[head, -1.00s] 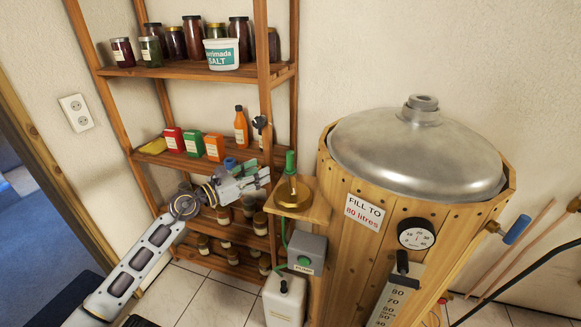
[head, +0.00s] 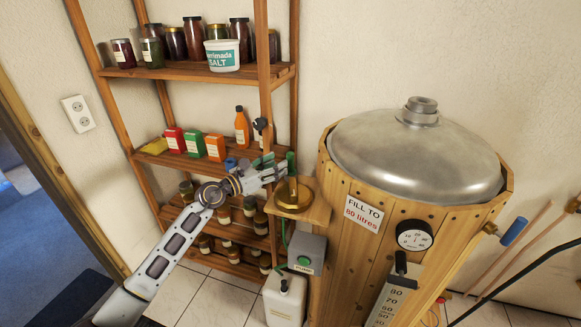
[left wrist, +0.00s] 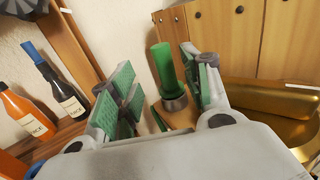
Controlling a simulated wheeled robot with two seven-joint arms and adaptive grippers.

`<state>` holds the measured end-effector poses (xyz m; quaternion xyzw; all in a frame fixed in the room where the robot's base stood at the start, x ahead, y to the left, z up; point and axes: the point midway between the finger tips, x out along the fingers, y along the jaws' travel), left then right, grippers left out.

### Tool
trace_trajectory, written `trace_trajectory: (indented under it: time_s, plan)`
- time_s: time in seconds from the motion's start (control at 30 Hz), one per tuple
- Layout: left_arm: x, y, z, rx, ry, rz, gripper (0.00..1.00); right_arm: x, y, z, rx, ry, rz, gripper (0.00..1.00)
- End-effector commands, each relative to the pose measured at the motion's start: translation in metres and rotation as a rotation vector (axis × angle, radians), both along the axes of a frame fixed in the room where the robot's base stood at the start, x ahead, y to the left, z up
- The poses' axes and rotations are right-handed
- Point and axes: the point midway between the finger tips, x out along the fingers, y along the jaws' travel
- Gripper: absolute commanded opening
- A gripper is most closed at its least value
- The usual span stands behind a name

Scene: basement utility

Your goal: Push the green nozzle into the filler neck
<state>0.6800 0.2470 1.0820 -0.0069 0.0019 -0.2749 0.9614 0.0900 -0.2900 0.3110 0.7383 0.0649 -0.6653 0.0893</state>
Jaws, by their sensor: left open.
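The green nozzle (head: 291,161) stands upright at the brass fitting (head: 292,206) on a small wooden bracket. In the left wrist view the nozzle (left wrist: 163,72) rises from a grey collar (left wrist: 174,103), with brass (left wrist: 285,125) to its right. I cannot tell for certain which part is the filler neck. My left gripper (head: 279,169) reaches in from the left, level with the nozzle. In the left wrist view its open fingers (left wrist: 163,84) have green pads either side of the nozzle, with visible gaps. My right gripper is not in view.
A wooden barrel (head: 345,235) with a metal lid (head: 415,155) stands right of the bracket. The grey pump box (head: 306,250) and a white canister (head: 284,298) are below. Wooden shelves (head: 190,70) with jars, boxes and bottles stand behind my left arm.

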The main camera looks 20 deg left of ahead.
Motion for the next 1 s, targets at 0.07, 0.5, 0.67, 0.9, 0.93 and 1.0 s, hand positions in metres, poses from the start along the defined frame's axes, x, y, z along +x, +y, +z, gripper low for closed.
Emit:
trace_trajectory:
  time_s: [0.07, 0.5, 0.67, 0.9, 0.93, 1.0]
  plan:
    - [0.006, -0.003, 0.001, -0.001, 0.001, 0.0, 0.48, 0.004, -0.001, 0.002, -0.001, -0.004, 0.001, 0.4]
    - [0.014, -0.009, 0.0, 0.001, 0.001, -0.001, 0.48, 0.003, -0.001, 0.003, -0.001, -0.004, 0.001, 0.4]
    - [0.014, -0.009, 0.0, 0.0, 0.0, -0.001, 0.48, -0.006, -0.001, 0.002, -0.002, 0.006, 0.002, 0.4]
    - [0.023, -0.017, 0.003, -0.001, 0.0, -0.001, 0.48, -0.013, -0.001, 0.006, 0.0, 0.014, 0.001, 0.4]
    - [0.025, -0.019, 0.003, -0.001, 0.0, -0.001, 0.48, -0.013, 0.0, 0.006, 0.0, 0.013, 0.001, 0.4]
    - [0.03, -0.023, 0.004, -0.003, -0.001, -0.001, 0.48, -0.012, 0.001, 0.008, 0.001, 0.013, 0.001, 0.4]
